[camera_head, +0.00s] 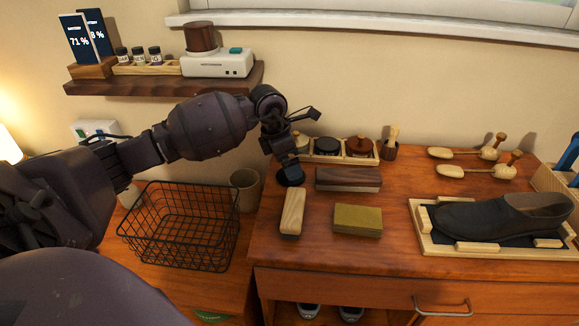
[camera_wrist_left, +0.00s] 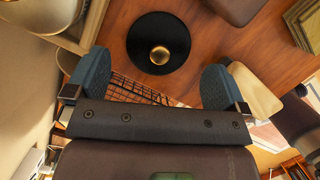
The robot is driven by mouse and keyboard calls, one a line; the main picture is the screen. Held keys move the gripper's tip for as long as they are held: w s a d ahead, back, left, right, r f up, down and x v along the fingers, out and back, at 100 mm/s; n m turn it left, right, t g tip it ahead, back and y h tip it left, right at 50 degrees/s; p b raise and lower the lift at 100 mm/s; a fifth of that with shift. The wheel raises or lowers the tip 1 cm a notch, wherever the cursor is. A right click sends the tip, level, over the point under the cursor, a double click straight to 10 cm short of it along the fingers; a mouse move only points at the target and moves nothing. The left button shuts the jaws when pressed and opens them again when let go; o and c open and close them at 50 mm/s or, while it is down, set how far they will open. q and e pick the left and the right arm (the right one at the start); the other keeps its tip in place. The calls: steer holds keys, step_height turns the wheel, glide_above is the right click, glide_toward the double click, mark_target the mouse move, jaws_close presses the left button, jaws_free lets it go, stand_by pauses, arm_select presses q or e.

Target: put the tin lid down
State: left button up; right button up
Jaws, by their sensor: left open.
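The tin lid is a black disc with a round brass knob in the left wrist view (camera_wrist_left: 136,42). It lies flat, knob up, on the wooden dresser top, and also shows in the head view (camera_head: 291,178). My left gripper (camera_head: 289,165) is just above the lid. In the left wrist view its two blue-grey fingers (camera_wrist_left: 155,84) are spread wide, with nothing between them, and the lid is beyond the fingertips. A wooden tray (camera_head: 345,159) of tins stands behind; the gripper partly hides its left end. My right gripper is not in view.
A wooden-handled brush (camera_head: 292,212), a dark block (camera_head: 348,180) and an olive block (camera_head: 357,220) lie close by. A wire basket (camera_head: 180,228) and a cup (camera_head: 244,190) stand left. A shoe (camera_head: 490,216) rests in a frame at right. A wall shelf (camera_head: 150,84) hangs above.

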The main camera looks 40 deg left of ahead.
mark_target(278, 177)
arm_select(q)
steer(key=v, duration=0.8)
steer(key=shift+r+p, duration=0.4)
steer(key=shift+p, duration=0.05)
steer(key=shift+s+a, duration=0.1)
steer(key=shift+s+f, duration=0.1)
